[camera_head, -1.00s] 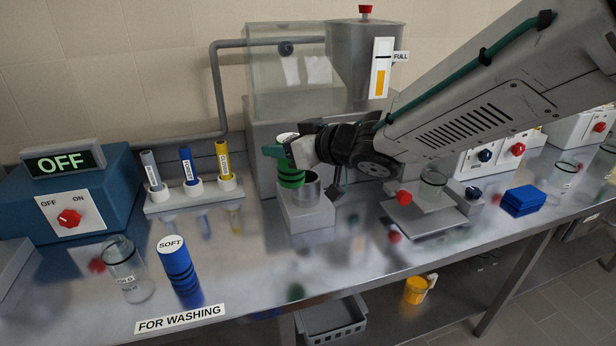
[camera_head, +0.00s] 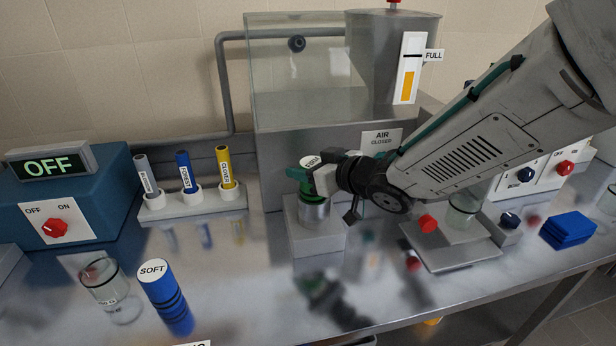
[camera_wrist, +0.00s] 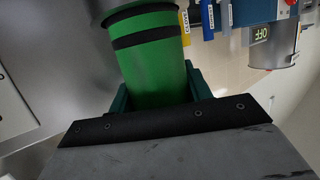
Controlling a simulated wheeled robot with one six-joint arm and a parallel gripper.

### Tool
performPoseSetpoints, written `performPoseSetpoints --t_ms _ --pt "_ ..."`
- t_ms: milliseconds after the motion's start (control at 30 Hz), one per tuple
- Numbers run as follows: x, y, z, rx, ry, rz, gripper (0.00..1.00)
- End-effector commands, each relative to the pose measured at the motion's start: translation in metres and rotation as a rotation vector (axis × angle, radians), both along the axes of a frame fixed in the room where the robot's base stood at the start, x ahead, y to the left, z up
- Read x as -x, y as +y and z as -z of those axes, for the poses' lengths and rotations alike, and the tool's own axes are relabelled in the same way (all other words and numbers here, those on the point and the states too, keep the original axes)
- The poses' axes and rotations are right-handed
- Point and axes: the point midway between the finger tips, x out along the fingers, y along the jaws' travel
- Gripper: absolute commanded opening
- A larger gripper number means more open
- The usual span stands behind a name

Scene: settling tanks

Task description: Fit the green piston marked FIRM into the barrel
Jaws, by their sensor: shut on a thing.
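The green piston (camera_head: 313,196) is upright in my gripper (camera_head: 308,181), with a white lettered top; the lettering is too small to read surely. My gripper is shut around its upper part. The grey metal barrel (camera_head: 314,214) stands on a pale block directly below. The piston's lower end appears to be inside the barrel's mouth. In the wrist view the green piston (camera_wrist: 155,60) shows a black ring close to the barrel's rim (camera_wrist: 118,10). How deep the piston sits is hidden by the barrel wall.
A blue piston marked SOFT (camera_head: 165,296) and a clear glass (camera_head: 104,284) stand at front left. A rack (camera_head: 195,203) holds several coloured tubes at the back. A tank (camera_head: 300,80) rises behind the barrel. A platform with a glass (camera_head: 463,212) is to the right.

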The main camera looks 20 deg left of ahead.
Motion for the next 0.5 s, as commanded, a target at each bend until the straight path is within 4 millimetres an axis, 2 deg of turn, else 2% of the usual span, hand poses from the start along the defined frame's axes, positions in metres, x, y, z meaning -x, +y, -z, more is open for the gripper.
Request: performPoseSetpoints --t_ms 167,367,400,433,500 --pt "-0.001 -0.001 0.024 -0.001 0.001 0.003 0.16" --pt "-0.002 -0.002 0.024 -0.003 -0.002 0.003 0.16" --pt "-0.002 -0.002 0.024 -0.002 -0.002 0.004 0.60" --pt "-0.002 -0.002 0.024 -0.002 -0.002 0.004 0.69" --pt "-0.002 -0.002 0.024 -0.002 -0.002 0.004 0.71"
